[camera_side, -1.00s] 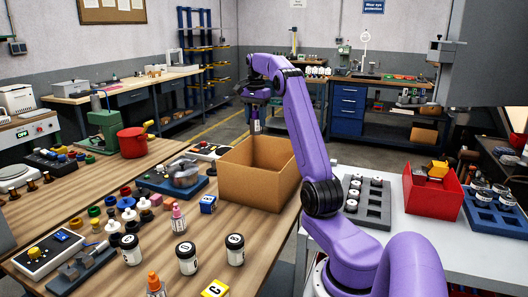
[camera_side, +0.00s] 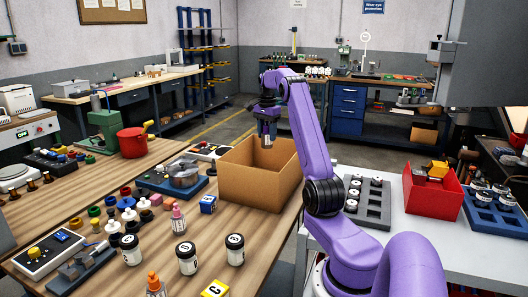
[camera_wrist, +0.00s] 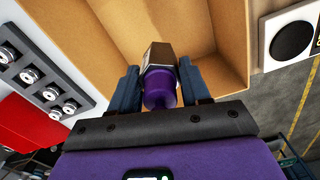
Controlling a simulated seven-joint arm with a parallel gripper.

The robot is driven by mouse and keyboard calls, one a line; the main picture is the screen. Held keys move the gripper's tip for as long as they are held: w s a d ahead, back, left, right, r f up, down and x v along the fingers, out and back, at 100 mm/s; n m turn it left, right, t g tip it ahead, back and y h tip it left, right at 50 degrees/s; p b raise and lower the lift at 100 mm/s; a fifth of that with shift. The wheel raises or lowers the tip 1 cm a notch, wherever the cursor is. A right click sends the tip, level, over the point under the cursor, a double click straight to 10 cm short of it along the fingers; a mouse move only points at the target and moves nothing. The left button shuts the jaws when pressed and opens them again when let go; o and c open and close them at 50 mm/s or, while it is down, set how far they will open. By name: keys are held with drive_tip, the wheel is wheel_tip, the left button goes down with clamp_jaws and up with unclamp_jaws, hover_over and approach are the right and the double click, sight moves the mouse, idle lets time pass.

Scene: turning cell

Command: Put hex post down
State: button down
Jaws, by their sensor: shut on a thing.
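My gripper (camera_side: 268,120) is above the open cardboard box (camera_side: 248,188) in the side view, pointing down near its opening. Its dark fingers are closed on the hex post (camera_wrist: 160,88), a purple piece with a dark and grey angular end, seen in the wrist view. The post also shows below the fingers in the side view (camera_side: 267,139). In the wrist view the post's angular end points into the box, whose brown inner walls (camera_wrist: 85,35) surround it. The side view hides the box floor behind its front walls.
The box stands on the wooden bench (camera_side: 130,272), with bottles, caps and knobs to its left. To its right are a grey tray (camera_side: 352,213) of white-topped pieces, a red bin (camera_side: 437,209) and a blue rack (camera_side: 495,212) on a white table.

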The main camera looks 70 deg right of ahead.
wheel_tip(320, 180, down, 15)
drive_tip(key=shift+f, duration=0.1)
idle(0.6)
drive_tip(key=c, duration=0.5)
unclamp_jaws()
drive_tip(key=shift+f, duration=0.15)
